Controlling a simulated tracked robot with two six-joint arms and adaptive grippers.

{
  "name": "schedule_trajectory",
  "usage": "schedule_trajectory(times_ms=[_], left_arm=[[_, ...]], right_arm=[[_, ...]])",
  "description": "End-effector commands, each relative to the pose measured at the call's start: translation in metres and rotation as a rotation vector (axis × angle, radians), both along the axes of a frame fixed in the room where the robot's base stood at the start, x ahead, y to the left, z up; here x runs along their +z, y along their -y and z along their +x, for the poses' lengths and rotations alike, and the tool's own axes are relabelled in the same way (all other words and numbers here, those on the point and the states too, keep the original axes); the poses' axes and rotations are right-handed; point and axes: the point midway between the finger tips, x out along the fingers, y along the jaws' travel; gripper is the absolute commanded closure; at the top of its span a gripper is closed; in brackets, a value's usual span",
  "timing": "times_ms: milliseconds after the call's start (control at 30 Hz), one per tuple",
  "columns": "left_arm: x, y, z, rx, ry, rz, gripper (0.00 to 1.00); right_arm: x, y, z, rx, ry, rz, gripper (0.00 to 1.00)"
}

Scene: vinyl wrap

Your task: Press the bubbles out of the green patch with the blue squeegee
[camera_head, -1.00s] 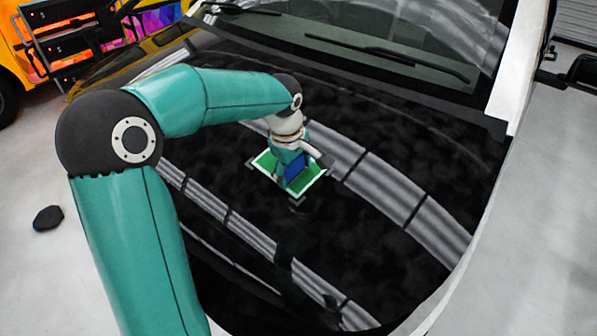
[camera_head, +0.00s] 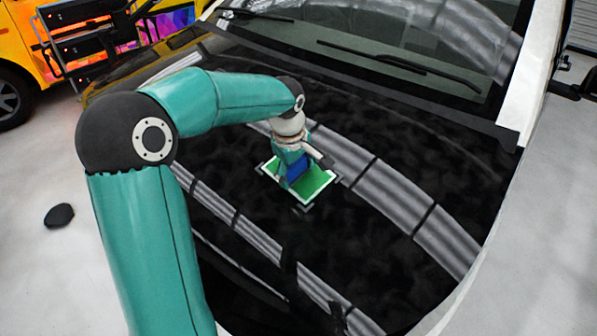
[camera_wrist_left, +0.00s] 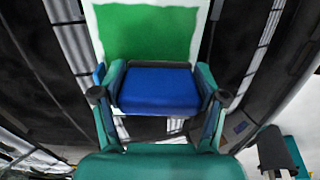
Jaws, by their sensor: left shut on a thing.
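The green patch (camera_head: 316,183) with a white border lies on the black car hood (camera_head: 400,175). It also shows at the top of the left wrist view (camera_wrist_left: 145,32). My left gripper (camera_head: 292,160) is over the patch's left part and shut on the blue squeegee (camera_head: 298,167). In the left wrist view, the squeegee (camera_wrist_left: 155,88) sits between the two fingers, at the patch's near end. I cannot tell whether its edge touches the patch. No single bubble can be made out. Part of the patch is hidden by the gripper and squeegee. My right gripper is not in view.
The windshield with its wiper (camera_head: 400,62) is beyond the hood. An orange vehicle (camera_head: 20,60) and a dark rack (camera_head: 85,35) stand at the far left. A small black object (camera_head: 59,215) lies on the pale floor. The hood around the patch is clear.

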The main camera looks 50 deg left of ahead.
Motion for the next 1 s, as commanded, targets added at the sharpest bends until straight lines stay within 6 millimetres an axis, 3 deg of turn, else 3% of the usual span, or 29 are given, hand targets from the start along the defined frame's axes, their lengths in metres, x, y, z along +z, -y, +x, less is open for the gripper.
schedule_trajectory(times_ms=[500,1000], left_arm=[[0.001,-0.021,-0.001,0.0,-0.002,0.0,0.56],[0.002,-0.026,-0.001,0.001,-0.002,0.0,0.56]], right_arm=[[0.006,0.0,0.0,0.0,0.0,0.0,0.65],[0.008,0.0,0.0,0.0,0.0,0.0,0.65]])
